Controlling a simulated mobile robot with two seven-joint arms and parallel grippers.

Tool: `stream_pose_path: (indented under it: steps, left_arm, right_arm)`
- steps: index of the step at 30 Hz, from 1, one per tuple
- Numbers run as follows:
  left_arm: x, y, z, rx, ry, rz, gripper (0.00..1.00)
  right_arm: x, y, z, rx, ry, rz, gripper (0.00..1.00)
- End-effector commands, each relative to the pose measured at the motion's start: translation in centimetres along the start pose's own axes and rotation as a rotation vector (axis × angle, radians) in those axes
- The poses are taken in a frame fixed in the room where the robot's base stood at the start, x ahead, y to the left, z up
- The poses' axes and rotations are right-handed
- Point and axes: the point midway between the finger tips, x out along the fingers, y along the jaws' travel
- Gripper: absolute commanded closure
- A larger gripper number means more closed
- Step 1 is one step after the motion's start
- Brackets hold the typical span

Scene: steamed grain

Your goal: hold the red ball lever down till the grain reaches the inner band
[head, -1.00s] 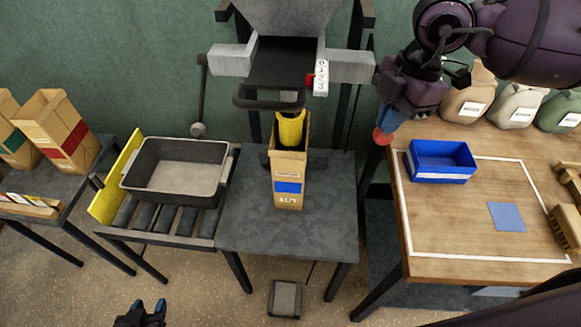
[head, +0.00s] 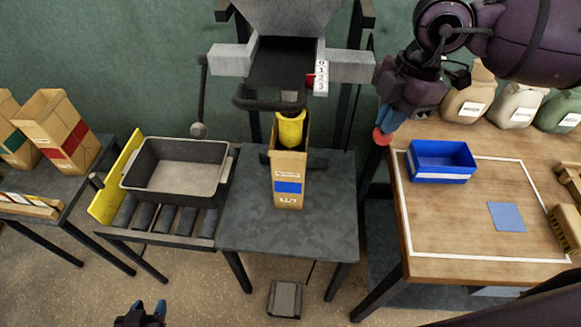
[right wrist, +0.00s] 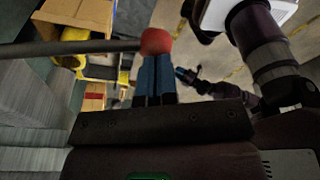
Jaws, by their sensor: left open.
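The red ball (head: 381,137) of the lever is at the left edge of the wooden table in the head view; it also shows in the right wrist view (right wrist: 156,41), with its rod running left. My right gripper (head: 387,120) has its blue fingers together, tips against the ball, not around it. The fingers also show in the right wrist view (right wrist: 155,78). A tan paper bag (head: 289,168) stands upright under the hopper (head: 285,15), around a yellow spout (head: 291,130). The grain and inner band are hidden. My left gripper (head: 146,309) is open and empty at the bottom.
A grey tray (head: 175,193) rests on rollers left of the bag. A blue bin (head: 440,176) and a blue square (head: 507,217) lie on the wooden table (head: 450,268). A number scale (head: 321,77) hangs beside the hopper. A pedal (head: 285,298) is on the floor.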

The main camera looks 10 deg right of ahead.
Motion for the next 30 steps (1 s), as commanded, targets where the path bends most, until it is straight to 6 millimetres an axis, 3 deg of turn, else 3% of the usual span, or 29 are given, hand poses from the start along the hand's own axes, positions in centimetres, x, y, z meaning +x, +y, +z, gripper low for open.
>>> stream_pose_path:
  steps: [14, 30]
  left_arm:
    - [-0.1, 0.0, -0.2, 0.0, 0.003, 0.0, 0.57]
    - [-3.2, -0.7, -7.6, -0.001, 0.073, -0.006, 0.57]
  right_arm:
    - [-0.2, 0.0, -0.1, 0.0, 0.0, -0.001, 1.0]
    - [-8.9, 0.0, -1.8, -0.001, -0.001, 0.003, 1.0]
